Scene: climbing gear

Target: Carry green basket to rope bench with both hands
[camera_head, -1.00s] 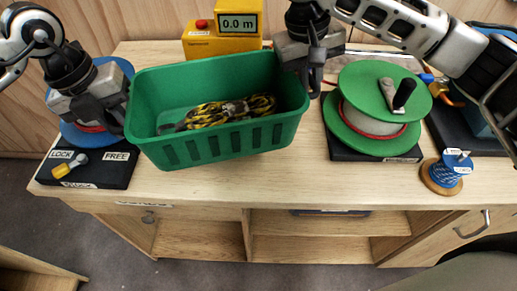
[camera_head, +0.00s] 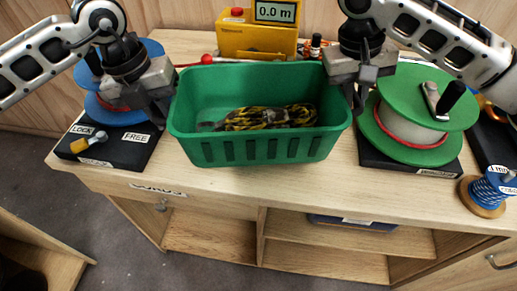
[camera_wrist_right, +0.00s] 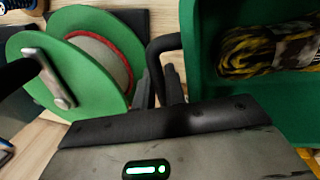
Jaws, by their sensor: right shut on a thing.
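The green basket (camera_head: 258,150) stands upright over the middle of the wooden bench (camera_head: 235,186), with a yellow and black rope bundle (camera_head: 268,117) inside. I cannot tell whether its bottom touches the bench. My right gripper (camera_head: 357,98) is shut on the basket's black handle at its right end. The handle (camera_wrist_right: 163,45) and basket wall (camera_wrist_right: 205,85) also show in the right wrist view. My left gripper (camera_head: 160,108) is at the basket's left end, by the rim. Its fingertips are partly hidden, and its grip is unclear.
A green reel (camera_head: 415,115) stands right of the basket, and a blue reel (camera_head: 125,85) on a black LOCK/FREE base (camera_head: 108,148) stands left. A yellow meter (camera_head: 255,38) reading 0.0 m is behind. A small blue spool (camera_head: 487,190) is far right. Bare bench lies in front.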

